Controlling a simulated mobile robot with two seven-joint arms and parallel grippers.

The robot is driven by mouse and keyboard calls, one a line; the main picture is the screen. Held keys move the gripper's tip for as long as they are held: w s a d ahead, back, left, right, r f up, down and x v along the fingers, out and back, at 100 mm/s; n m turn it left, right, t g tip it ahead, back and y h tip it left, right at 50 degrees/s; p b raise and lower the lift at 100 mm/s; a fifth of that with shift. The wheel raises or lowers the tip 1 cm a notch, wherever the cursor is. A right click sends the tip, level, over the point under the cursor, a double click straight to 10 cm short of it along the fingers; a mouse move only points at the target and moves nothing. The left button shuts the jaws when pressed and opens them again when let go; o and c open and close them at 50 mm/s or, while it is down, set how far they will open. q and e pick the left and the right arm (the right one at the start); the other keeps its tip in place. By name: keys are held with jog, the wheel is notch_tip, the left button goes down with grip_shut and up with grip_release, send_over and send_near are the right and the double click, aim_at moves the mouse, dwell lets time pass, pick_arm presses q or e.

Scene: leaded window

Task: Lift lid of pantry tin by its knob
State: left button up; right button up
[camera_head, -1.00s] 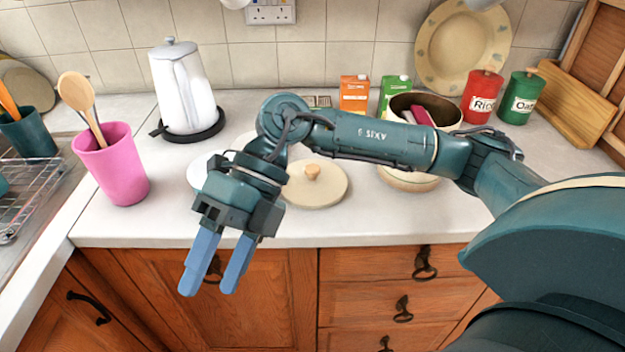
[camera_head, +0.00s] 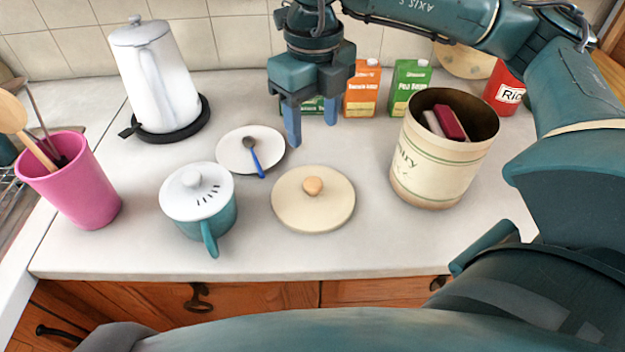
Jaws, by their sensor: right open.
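The round cream lid (camera_head: 313,214) with its wooden knob (camera_head: 313,186) lies flat on the worktop, knob up. The cream pantry tin (camera_head: 430,160) with green bands stands upright and uncovered to the right of the lid. Red and pale packets (camera_head: 449,124) show inside it. My right gripper (camera_head: 311,130) points down behind the lid in the picture, above the back of the worktop. Its blue fingers are apart with nothing between them, clear of the knob. My left gripper is not in view.
A teal pot with a white lid (camera_head: 197,193) and a saucer with a spoon (camera_head: 234,153) stand left of the lid. Further left are a white kettle (camera_head: 155,80) and a pink utensil cup (camera_head: 75,185). Orange (camera_head: 362,90) and green (camera_head: 409,85) cartons stand behind.

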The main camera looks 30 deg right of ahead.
send_over(315, 183)
jog(key=f, duration=0.7)
jog(key=shift+w+d+f+p, duration=0.1)
jog(key=shift+w+p, duration=0.2)
jog(key=shift+w, duration=0.05)
jog(key=f, duration=0.3)
jog(key=f+p, duration=0.1)
jog(key=shift+s+f, duration=0.15)
jog(key=shift+s, duration=0.25)
jog(key=shift+f, duration=0.45)
jog(key=c, duration=1.1)
